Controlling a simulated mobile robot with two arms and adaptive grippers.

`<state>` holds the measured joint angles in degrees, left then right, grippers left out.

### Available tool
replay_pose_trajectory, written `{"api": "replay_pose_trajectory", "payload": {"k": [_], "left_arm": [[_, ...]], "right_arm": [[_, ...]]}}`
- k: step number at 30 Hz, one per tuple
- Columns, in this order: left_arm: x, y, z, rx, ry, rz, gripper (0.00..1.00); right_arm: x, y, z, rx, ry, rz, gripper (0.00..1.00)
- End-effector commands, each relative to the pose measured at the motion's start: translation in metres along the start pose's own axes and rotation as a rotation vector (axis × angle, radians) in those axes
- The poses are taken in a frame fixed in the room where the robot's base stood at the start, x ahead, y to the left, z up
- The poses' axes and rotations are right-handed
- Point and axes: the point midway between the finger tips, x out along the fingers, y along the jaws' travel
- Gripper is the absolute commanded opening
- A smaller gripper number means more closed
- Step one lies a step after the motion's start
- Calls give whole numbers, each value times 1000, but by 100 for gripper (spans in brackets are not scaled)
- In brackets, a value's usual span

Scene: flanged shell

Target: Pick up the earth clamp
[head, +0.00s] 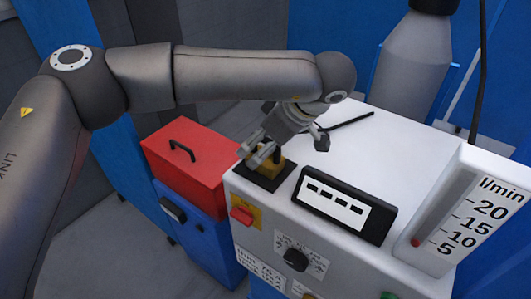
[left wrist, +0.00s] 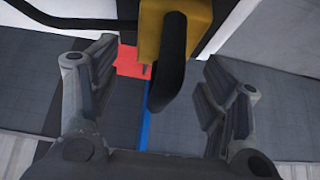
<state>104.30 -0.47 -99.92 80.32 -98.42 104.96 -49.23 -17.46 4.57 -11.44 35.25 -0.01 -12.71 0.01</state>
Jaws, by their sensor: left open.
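The earth clamp (head: 273,164) is a yellow-gold block with a dark part, on a small black pad (head: 258,180) at the near left corner of the white machine top. My left gripper (head: 286,149) is directly over it with its fingers spread, partly hiding it. In the left wrist view the clamp's gold body (left wrist: 172,28) is at the top, with a black curved bar reaching down between the open fingers of my left gripper (left wrist: 158,98). The fingers appear apart from it on both sides. My right gripper is not in view.
The white machine (head: 365,140) carries a black-framed display (head: 345,205) and a flow gauge (head: 465,220) close to the right. A red toolbox (head: 190,160) stands to the left. A grey gas cylinder (head: 412,70) stands behind. A thin black rod lies on the top.

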Motion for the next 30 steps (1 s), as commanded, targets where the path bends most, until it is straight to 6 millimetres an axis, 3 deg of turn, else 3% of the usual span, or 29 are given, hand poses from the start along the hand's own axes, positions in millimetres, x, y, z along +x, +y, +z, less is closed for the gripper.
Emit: {"api": "replay_pose_trajectory", "payload": {"k": [4, 13, 19, 27, 30], "left_arm": [[17, 0, -1, -1, -1, -1, 70], [23, 0, 0, -1, 0, 2, 68], [22, 0, 0, -1, 0, 1, 43], [22, 0, 0, -1, 0, 1, 8], [21, 0, -1, -3, 1, 2, 1]], "right_arm": [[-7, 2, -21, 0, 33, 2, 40], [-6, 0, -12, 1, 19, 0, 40], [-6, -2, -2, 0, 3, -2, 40], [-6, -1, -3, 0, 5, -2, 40], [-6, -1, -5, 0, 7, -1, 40]]}}
